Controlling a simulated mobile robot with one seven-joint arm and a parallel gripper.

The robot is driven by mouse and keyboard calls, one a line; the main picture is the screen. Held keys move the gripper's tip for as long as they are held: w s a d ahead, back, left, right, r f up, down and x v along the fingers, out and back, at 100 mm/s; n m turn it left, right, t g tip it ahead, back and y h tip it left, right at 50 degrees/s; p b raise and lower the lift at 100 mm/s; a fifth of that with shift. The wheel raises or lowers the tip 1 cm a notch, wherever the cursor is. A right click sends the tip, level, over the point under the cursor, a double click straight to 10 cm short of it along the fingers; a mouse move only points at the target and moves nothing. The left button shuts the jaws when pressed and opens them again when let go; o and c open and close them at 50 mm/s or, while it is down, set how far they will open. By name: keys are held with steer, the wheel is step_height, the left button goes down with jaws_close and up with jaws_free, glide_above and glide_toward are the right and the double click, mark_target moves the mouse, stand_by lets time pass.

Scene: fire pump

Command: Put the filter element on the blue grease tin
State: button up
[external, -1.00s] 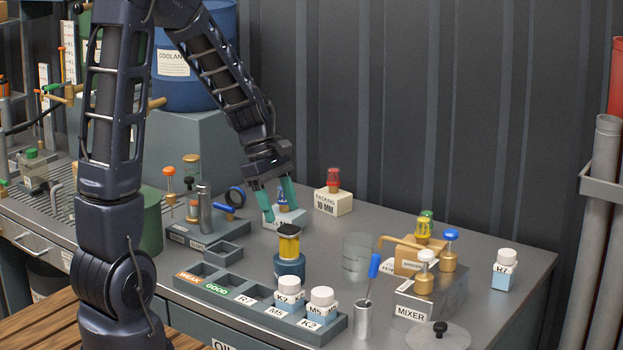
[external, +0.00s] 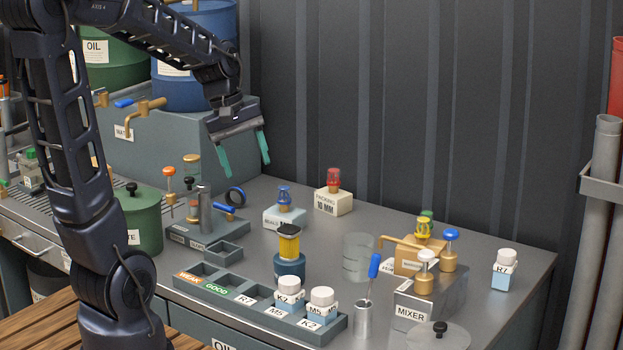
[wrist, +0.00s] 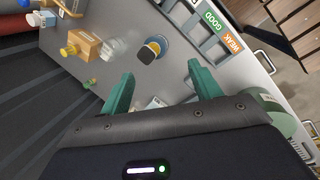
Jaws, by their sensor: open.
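The filter element (external: 289,244) is yellow with a dark cap. It stands upright on top of the blue grease tin (external: 289,270) on the bench, behind the sample rack. In the wrist view the filter element's dark cap (wrist: 148,54) shows with the blue tin's rim (wrist: 161,42) around it. My gripper (external: 245,160) is open and empty. It is raised above the bench, behind and to the left of the tin, and apart from it. Its teal fingers also show spread in the wrist view (wrist: 162,92).
The rack (external: 213,288) with white-capped bottles lies in front of the tin. A glass beaker (external: 357,258) and the mixer (external: 430,299) stand to its right. A blue-topped seals box (external: 284,217) and a packing box (external: 333,202) stand behind. A green pot (external: 140,222) is at left.

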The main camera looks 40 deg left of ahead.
steer(key=s+r+m+t+y, duration=0.1)
steer(key=s+r+m, duration=0.1)
steer(key=s+m, duration=0.3)
steer(key=s+a+r+m+t+y, duration=0.1)
steer(key=s+r+m+t, duration=0.1)
steer(key=s+m, duration=0.3)
steer(key=shift+s+a+r+m+y, duration=0.35)
steer(key=shift+s+r, duration=0.35)
steer(key=shift+s, duration=0.9)
